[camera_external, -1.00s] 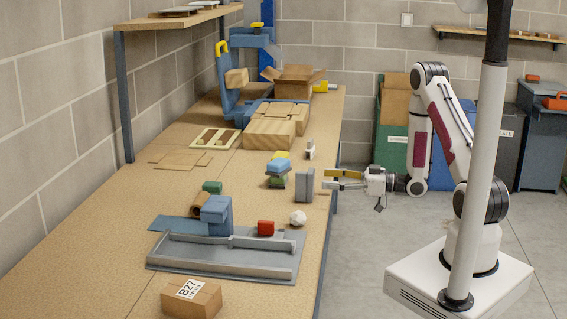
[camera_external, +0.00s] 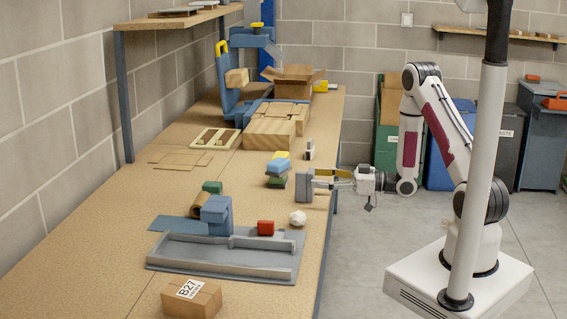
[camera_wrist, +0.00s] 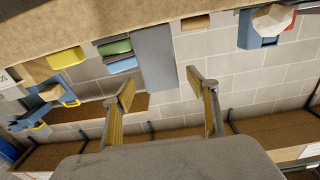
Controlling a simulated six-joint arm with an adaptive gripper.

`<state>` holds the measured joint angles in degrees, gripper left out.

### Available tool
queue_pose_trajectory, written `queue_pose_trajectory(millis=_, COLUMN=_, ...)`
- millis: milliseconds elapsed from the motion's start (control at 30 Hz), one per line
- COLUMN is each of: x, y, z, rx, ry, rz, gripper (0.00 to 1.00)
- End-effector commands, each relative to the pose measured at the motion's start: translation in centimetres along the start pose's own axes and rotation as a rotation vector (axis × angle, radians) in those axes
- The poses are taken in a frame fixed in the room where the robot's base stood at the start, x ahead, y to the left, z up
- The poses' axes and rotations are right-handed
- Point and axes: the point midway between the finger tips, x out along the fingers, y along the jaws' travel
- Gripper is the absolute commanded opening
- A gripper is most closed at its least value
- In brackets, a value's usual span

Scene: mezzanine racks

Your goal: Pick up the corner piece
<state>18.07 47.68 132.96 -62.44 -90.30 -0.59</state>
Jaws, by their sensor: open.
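A grey upright piece (camera_external: 303,187) stands at the right edge of the workbench; I take it for the corner piece, though its full shape is unclear. In the wrist view the grey piece (camera_wrist: 154,62) is near the top middle. My gripper (camera_external: 318,180) is open and level with it, its fingertips right at its right side in the external view. In the wrist view the fingers of my gripper (camera_wrist: 160,86) are spread, and the piece's lower end shows between the tips. I cannot tell whether they touch it.
A stack of yellow, blue and green blocks (camera_external: 278,168) stands close left of the piece. A white faceted ball (camera_external: 298,218) and a red block (camera_external: 265,228) are nearer the camera, by a grey tray (camera_external: 222,266). A labelled carton (camera_external: 191,298) sits in front.

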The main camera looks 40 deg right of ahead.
Motion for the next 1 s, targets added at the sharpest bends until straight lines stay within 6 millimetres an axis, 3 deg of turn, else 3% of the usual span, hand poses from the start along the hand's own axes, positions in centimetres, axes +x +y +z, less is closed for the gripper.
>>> queue_pose_trajectory(millis=433, x=4.0, y=-0.1, z=-0.2, rx=0.000, ry=0.000, rz=-0.001, gripper=0.58)
queue_pose_trajectory(millis=1000, x=4.2, y=-0.1, z=-0.2, rx=0.000, ry=0.000, rz=0.000, gripper=0.58)
